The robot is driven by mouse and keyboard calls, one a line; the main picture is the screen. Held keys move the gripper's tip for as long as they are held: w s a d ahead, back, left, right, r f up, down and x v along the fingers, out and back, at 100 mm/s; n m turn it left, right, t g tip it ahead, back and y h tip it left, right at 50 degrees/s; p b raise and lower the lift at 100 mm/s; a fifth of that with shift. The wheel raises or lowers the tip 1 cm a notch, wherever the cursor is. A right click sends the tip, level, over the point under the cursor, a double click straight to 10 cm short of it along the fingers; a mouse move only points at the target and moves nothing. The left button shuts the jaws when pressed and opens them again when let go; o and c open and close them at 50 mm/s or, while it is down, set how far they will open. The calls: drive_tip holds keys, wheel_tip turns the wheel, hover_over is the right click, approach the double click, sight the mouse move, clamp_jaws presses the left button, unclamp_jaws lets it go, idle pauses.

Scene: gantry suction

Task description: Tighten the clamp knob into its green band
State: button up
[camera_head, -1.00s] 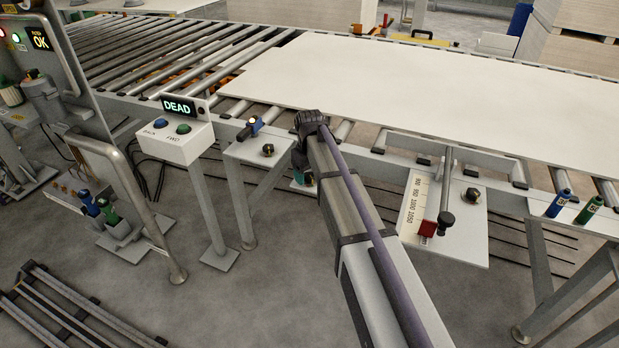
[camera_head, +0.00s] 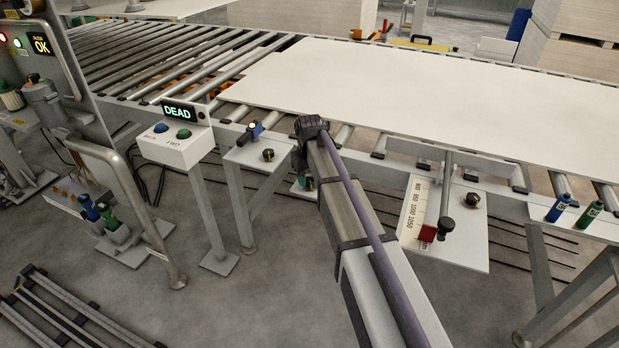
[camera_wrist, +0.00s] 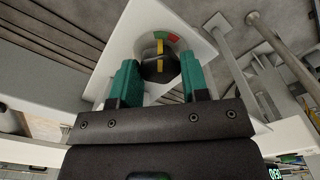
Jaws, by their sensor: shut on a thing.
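The clamp knob (camera_wrist: 158,68) is black with a yellow pointer line, in the wrist view. It sits on a pale plate (camera_wrist: 128,32) with a scale arc behind it. The green band (camera_wrist: 160,36) is at the top of the arc, with a red band (camera_wrist: 173,37) to its right. The pointer's upper end lies close below the green band; exact alignment is hard to tell. My gripper (camera_wrist: 160,78) has its teal fingers on both sides of the knob, shut on it. In the head view my wrist hides the knob; only a bit of teal finger (camera_head: 305,183) shows.
A large white board (camera_head: 400,90) lies on the roller conveyor. Left of my arm stand a small post with a knob (camera_head: 268,155) and a box reading DEAD (camera_head: 180,145).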

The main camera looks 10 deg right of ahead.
sight(310, 180)
drive_tip(key=o, duration=0.9)
wheel_tip(310, 180, up, 11)
drive_tip(key=p, duration=1)
drive_tip(key=shift+f+p, duration=0.1)
drive_tip(key=shift+p, duration=0.3)
drive_tip(key=s+m, duration=0.1)
drive_tip(key=s, duration=0.7)
drive_tip(key=s+r+p, duration=0.1)
drive_tip(key=s, duration=0.8)
drive_tip(key=s+m, duration=0.1)
drive_tip(key=s, duration=0.8)
drive_tip(key=shift+s+a+r+m, duration=0.1)
drive_tip(key=shift+s+r+m, duration=0.1)
drive_tip(key=shift+r+m, duration=0.1)
